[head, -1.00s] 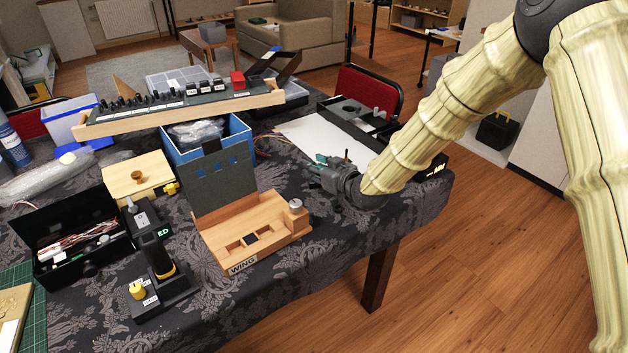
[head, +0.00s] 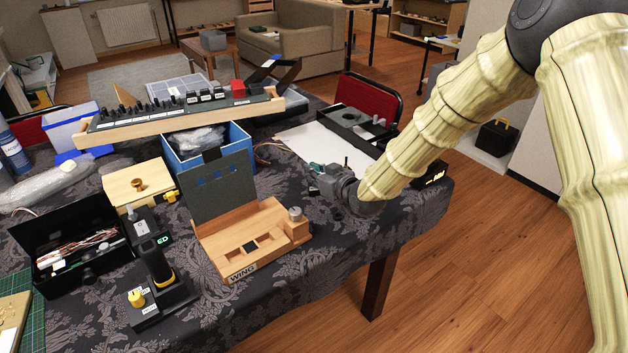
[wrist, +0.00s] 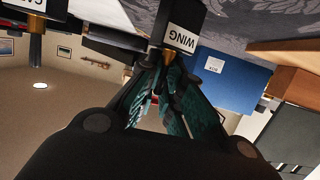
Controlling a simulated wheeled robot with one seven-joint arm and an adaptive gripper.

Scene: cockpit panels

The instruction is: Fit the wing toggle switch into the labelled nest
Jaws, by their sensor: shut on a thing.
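The wing toggle switch (wrist: 180,28) is a black block with a white WING label and a brass stem, seen in the wrist view. My gripper (wrist: 168,62) has teal finger pads shut on the stem, with the block beyond the fingertips. In the head view my gripper (head: 316,168) is over the right part of the table, right of and behind the wooden fixture; the held switch is too small to make out there. The wooden fixture (head: 275,217) has square pockets in its top and a WING label (head: 242,272) on its front. A dark upright panel (head: 217,185) stands at its back.
A metal knob (head: 295,213) rises at the fixture's right end. A blue box (head: 240,135) stands behind it. A black joystick unit (head: 160,275) and an open black case (head: 65,235) lie left. Another labelled switch (wrist: 25,12) shows in the wrist view. Cloth between gripper and fixture looks clear.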

